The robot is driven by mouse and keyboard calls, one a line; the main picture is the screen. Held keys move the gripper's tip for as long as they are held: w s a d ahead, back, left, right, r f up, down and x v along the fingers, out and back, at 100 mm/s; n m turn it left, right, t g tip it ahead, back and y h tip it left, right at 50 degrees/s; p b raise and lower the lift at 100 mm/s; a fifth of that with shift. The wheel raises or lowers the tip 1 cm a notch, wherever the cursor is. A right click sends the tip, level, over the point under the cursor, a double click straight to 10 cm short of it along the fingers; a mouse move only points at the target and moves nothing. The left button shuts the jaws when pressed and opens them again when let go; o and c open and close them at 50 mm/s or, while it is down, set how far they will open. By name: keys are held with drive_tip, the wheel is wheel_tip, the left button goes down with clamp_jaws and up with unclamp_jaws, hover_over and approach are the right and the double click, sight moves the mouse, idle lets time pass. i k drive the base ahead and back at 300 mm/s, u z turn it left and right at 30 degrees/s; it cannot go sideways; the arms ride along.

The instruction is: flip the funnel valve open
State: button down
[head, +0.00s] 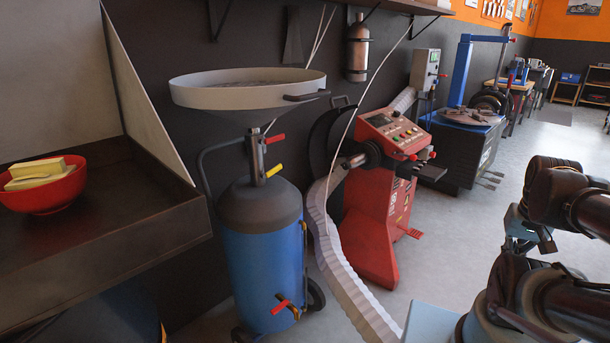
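A wide pale grey funnel pan (240,105) with a dark side handle sits on top of a blue oil-drain tank (262,265) with a dark upper dome. On the post below the funnel, a red valve handle (275,139) points out to the right. A yellow handle (273,171) is just below it, tilted up to the right. Another red handle (280,307) is low on the tank's front. My dark arm is folded at the right edge, well apart from the tank. My gripper cannot be made out clearly among the arm parts, and no thing shows in it.
A dark workbench (130,240) with a red bowl (45,195) of yellow blocks stands at the left. A red wheel balancer (375,215) and a pale ribbed hose (335,260) are right of the tank. Grey floor (455,240) is open between balancer and arm.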

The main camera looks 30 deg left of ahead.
sight(263, 175)
drive_tip(key=k, duration=1.8)
drive_tip(key=u, duration=0.7)
drive_tip(key=i, duration=1)
drive_tip(key=z, duration=0.05)
